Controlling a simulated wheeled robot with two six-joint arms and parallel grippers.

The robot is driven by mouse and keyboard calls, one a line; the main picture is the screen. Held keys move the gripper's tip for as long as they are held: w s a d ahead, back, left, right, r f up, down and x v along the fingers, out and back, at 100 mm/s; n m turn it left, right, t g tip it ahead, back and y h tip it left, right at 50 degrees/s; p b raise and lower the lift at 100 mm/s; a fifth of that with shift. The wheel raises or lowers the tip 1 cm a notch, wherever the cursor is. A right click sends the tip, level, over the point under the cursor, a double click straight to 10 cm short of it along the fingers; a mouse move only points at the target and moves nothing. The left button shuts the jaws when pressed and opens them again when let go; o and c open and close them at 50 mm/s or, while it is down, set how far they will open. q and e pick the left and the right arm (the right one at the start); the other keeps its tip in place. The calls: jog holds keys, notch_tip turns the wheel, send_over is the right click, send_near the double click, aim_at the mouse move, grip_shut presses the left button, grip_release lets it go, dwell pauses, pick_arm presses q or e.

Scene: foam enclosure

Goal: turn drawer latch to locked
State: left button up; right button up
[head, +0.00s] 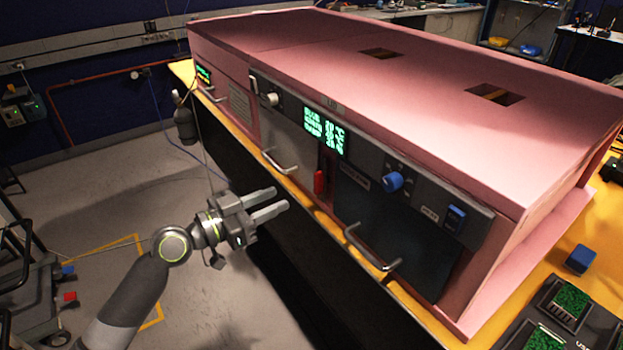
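The pink foam enclosure (330,60) stands on a yellow-topped bench with dark front panels facing me. A red lever (320,183) hangs low in a dark upright slot between the two larger panels; it looks like the drawer latch, but I cannot read its label. Drawer handles (281,165) and (372,250) sit on either side of it. My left gripper (281,198) is in front of the panels, to the lower left of the red lever and apart from it. Its two fingers are spread with nothing between them. My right gripper is not in view.
A blue round knob (392,181), a blue switch (455,218), a pale knob (271,99) and a green display (324,130) are on the front. A blue block (580,260) and green boards lie on the bench at right. Floor at left is mostly open beside a cart.

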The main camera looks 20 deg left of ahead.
aim_at(315, 183)
pick_arm(q)
jog(key=p+x, duration=0.2)
jog(key=x, duration=0.7)
jog(key=shift+w+d+p, duration=0.3)
jog(key=shift+w+d, duration=0.1)
jog(key=shift+w, duration=0.05)
grip_shut()
